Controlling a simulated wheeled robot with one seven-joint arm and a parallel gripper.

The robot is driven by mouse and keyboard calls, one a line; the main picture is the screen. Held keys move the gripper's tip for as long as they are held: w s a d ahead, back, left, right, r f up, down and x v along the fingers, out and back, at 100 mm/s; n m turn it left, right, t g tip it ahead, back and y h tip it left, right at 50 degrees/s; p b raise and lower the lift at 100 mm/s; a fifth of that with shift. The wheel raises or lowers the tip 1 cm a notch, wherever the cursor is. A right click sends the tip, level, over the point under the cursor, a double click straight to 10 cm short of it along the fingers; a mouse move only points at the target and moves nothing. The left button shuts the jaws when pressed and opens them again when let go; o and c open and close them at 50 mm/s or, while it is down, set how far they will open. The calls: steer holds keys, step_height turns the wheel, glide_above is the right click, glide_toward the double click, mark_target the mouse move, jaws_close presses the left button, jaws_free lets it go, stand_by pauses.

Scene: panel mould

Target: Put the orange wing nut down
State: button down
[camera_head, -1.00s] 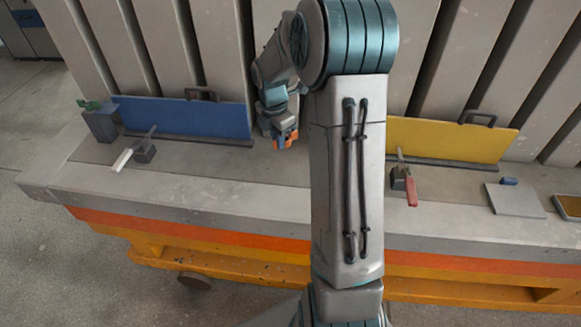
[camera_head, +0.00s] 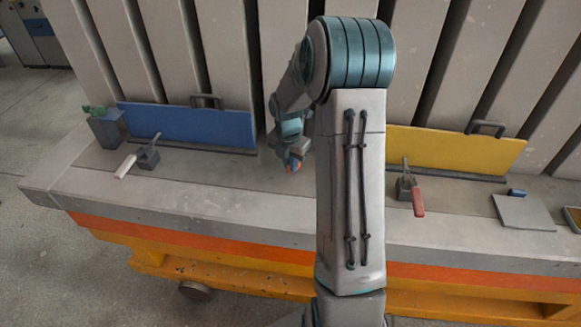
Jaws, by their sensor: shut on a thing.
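My gripper (camera_head: 292,163) is at the middle of the picture, just above the grey bench top and right of the blue panel. It is shut on the orange wing nut (camera_head: 291,166), of which only a small orange patch shows at the jaw tips. I cannot tell whether the nut touches the bench. My own arm stands in front and hides the bench to the right of the gripper.
A blue panel (camera_head: 185,127) and a yellow panel (camera_head: 450,150) stand at the back of the bench (camera_head: 200,195). A white-handled clamp (camera_head: 126,166) and a red-handled clamp (camera_head: 418,200) stand before them. A grey plate (camera_head: 524,212) lies at right. The bench front near the gripper is clear.

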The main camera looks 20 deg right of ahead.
steer(key=shift+f, duration=1)
steer(key=c, duration=1.5)
jaws_free()
steer(key=shift+f, duration=0.15)
step_height(320, 180, up, 12)
steer(key=s+a+r+m+t, duration=0.1)
steer(key=s+a+m, duration=0.3)
steer(key=s+m, duration=0.4)
steer(key=s+a+r+m, duration=0.3)
steer(key=s+a+m, duration=0.2)
steer(key=s+m, duration=0.3)
steer(key=s+a+r+m+t, duration=0.1)
steer(key=s+a+m, duration=0.3)
steer(key=s+m, duration=0.4)
steer(key=shift+a+r+m+t+y, duration=0.3)
steer(key=shift+r+m, duration=0.1)
steer(key=shift+r, duration=0.3)
